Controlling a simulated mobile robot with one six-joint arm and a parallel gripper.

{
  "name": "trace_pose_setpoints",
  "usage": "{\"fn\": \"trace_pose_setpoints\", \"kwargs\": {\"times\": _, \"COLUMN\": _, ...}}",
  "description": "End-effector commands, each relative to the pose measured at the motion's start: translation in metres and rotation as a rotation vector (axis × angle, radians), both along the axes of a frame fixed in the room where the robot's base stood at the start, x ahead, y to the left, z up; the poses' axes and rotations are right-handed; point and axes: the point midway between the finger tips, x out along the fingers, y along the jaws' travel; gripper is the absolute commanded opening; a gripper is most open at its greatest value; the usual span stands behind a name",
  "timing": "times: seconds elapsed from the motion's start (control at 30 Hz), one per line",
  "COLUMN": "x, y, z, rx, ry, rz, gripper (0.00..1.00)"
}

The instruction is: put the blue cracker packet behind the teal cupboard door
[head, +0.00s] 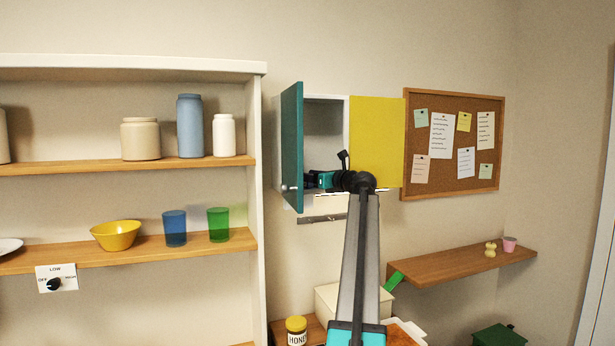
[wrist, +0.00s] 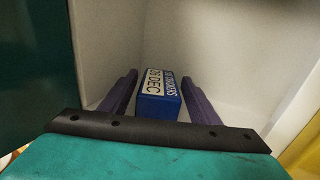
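The blue cracker packet (wrist: 160,100) shows in the wrist view, with white labels and printed text. It is inside the cupboard, between the two purple fingers of my gripper (wrist: 160,76). A narrow gap shows on each side of the packet, so the fingers look open around it. In the head view my gripper (head: 311,181) reaches into the lower part of the cupboard (head: 323,125), pointing left. The teal door (head: 292,150) stands open at the cupboard's left side. I cannot make out the packet clearly in the head view.
A yellow door (head: 377,140) covers the cupboard's right half, close beside my arm. A shelf unit (head: 258,200) with jars, a bowl and cups stands to the left. A cork board (head: 455,186) hangs to the right. A honey jar (head: 296,329) stands below.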

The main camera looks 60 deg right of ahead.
Motion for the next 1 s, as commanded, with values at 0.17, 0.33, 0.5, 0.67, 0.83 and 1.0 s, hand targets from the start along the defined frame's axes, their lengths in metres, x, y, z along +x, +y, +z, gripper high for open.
{"fn": "trace_pose_setpoints", "kwargs": {"times": 0.17, "x": 0.0, "y": 0.0, "z": 0.0, "rx": 0.0, "ry": 0.0, "rz": 0.0, "gripper": 0.62}}
{"fn": "trace_pose_setpoints", "kwargs": {"times": 0.33, "x": 0.0, "y": 0.0, "z": 0.001, "rx": 0.0, "ry": 0.0, "rz": 0.0, "gripper": 0.62}}
{"fn": "trace_pose_setpoints", "kwargs": {"times": 0.5, "x": -0.004, "y": 0.001, "z": 0.002, "rx": -0.001, "ry": 0.0, "rz": -0.001, "gripper": 0.62}}
{"fn": "trace_pose_setpoints", "kwargs": {"times": 0.67, "x": -0.02, "y": 0.005, "z": 0.001, "rx": -0.002, "ry": 0.0, "rz": -0.002, "gripper": 0.62}}
{"fn": "trace_pose_setpoints", "kwargs": {"times": 0.83, "x": -0.044, "y": 0.011, "z": 0.0, "rx": -0.001, "ry": 0.0, "rz": -0.002, "gripper": 0.62}}
{"fn": "trace_pose_setpoints", "kwargs": {"times": 1.0, "x": -0.071, "y": 0.018, "z": 0.0, "rx": -0.001, "ry": -0.001, "rz": -0.002, "gripper": 0.62}}
